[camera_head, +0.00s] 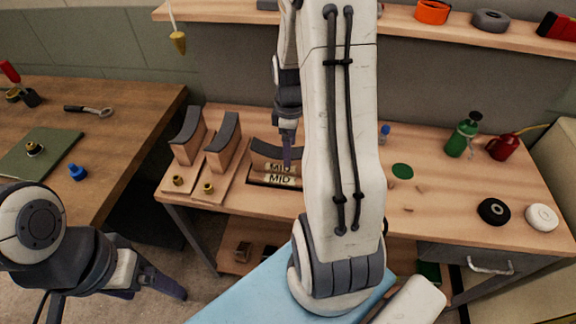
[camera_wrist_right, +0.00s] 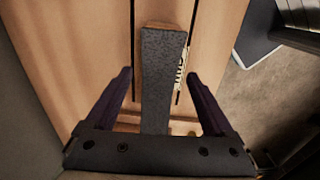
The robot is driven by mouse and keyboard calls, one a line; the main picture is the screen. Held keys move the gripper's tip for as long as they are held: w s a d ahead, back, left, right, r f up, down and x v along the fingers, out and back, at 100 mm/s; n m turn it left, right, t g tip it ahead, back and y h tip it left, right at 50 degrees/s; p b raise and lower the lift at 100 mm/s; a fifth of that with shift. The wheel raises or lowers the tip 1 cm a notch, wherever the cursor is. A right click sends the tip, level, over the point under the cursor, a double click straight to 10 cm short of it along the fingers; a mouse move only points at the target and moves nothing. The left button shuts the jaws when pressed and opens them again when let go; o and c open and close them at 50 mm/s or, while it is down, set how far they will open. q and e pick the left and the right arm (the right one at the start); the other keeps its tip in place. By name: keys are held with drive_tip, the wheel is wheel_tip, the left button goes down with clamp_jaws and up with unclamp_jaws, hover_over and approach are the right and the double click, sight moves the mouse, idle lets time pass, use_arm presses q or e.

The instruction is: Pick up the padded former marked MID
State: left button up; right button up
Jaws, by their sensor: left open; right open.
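The padded former marked MID (camera_head: 264,151) stands in its place on the bench, with a dark curved pad on top and a MID label on its face. A second MID label (camera_head: 279,180) is on the holder just in front. My right gripper (camera_head: 289,160) is over it, partly hidden by my own arm. In the right wrist view the former's pad (camera_wrist_right: 160,75) runs between the two open fingers of my right gripper (camera_wrist_right: 160,82), with a gap on each side. My left gripper (camera_head: 172,291) is open, low at the left, away from the bench top.
Two other padded formers (camera_head: 188,135) (camera_head: 224,142) stand close to the left. A green bottle (camera_head: 463,138), a red oil can (camera_head: 503,147) and black (camera_head: 494,211) and white (camera_head: 542,217) rolls are at the right. A shelf (camera_head: 420,28) hangs above.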

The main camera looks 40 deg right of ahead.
sight(268, 167)
drive_tip(key=f, duration=0.6)
drive_tip(key=shift+w+a, duration=0.1)
drive_tip(key=shift+w, duration=0.1)
drive_tip(key=shift+r, duration=0.1)
clamp_jaws()
